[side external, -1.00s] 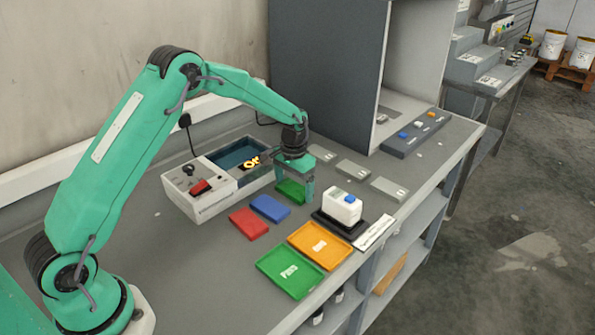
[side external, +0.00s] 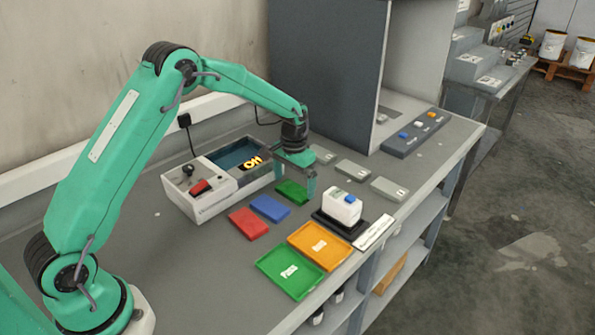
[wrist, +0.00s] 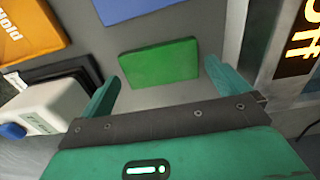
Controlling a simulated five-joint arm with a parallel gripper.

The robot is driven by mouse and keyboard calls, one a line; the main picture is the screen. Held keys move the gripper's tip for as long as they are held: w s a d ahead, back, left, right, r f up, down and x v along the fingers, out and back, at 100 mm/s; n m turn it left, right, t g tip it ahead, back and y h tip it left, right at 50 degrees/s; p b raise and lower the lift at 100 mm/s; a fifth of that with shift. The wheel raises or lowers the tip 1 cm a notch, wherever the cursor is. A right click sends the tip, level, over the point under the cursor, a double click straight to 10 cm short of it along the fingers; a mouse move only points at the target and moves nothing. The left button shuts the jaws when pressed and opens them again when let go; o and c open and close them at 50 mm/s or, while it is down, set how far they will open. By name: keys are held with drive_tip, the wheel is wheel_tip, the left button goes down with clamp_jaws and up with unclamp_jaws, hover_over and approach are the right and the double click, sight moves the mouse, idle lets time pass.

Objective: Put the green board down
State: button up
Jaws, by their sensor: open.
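The green board (side external: 291,192) lies flat on the grey bench, behind the blue board. It also shows whole in the wrist view (wrist: 159,64), in front of my fingers. My gripper (side external: 299,181) is open and empty just above and beside the green board. In the wrist view my two fingers (wrist: 160,84) are spread apart, one toward each side of the board, with bare bench showing around it. In the side view a finger hides a little of the board's right end.
Blue (side external: 270,207) and red (side external: 248,223) boards lie beside it. A white box with a blue button (side external: 342,206) stands close by on a black pad. A tester box with a lit display (side external: 208,190), orange tray (side external: 320,245) and green tray (side external: 289,273) surround the area.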

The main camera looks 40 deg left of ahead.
sight(293, 191)
drive_tip(key=shift+s+d+r, duration=0.1)
drive_tip(key=shift+r, duration=2.8)
drive_tip(key=shift+s+r, duration=0.15)
drive_tip(key=shift+r, duration=0.15)
drive_tip(key=s+d+r+t, duration=0.2)
drive_tip(key=s+r+t, duration=0.1)
drive_tip(key=s+r, duration=1.15)
drive_tip(key=s+d+r+t, duration=0.1)
drive_tip(key=s+t, duration=0.1)
drive_tip(key=s, duration=1.5)
drive_tip(key=shift+d+r+t, duration=0.25)
drive_tip(key=shift+d+t, duration=0.05)
drive_tip(key=shift+w+r, duration=0.1)
